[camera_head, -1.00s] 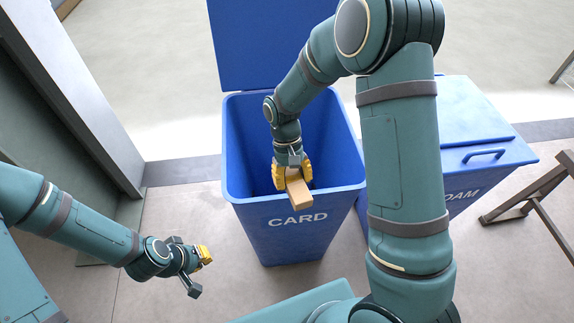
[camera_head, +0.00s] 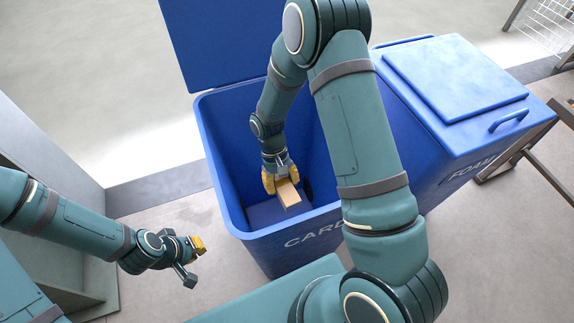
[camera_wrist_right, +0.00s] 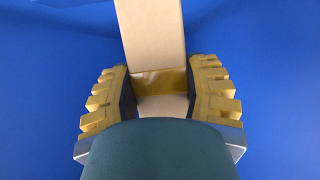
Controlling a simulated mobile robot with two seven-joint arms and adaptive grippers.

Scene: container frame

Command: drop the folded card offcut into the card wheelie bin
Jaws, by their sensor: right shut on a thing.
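The folded card offcut (camera_head: 288,194) is a small tan piece held in my right gripper (camera_head: 281,181). The right wrist view shows the card (camera_wrist_right: 151,32) between the two yellow-padded fingers of that gripper (camera_wrist_right: 158,88), with blue all around. The card wheelie bin (camera_head: 229,189) is blue, its lid (camera_head: 218,42) standing open at the back. In the head view my right gripper and the card are over the bin's open mouth, inside its rim. My left gripper (camera_head: 196,260) is empty at the left of the bin; its fingers look spread.
A second blue bin marked FOAM (camera_head: 455,95), with its lid closed, stands directly right of the card bin. A dark metal frame (camera_head: 510,155) is at the right. A grey-green panel (camera_head: 45,165) stands at the left. Pale floor is clear beyond the bins.

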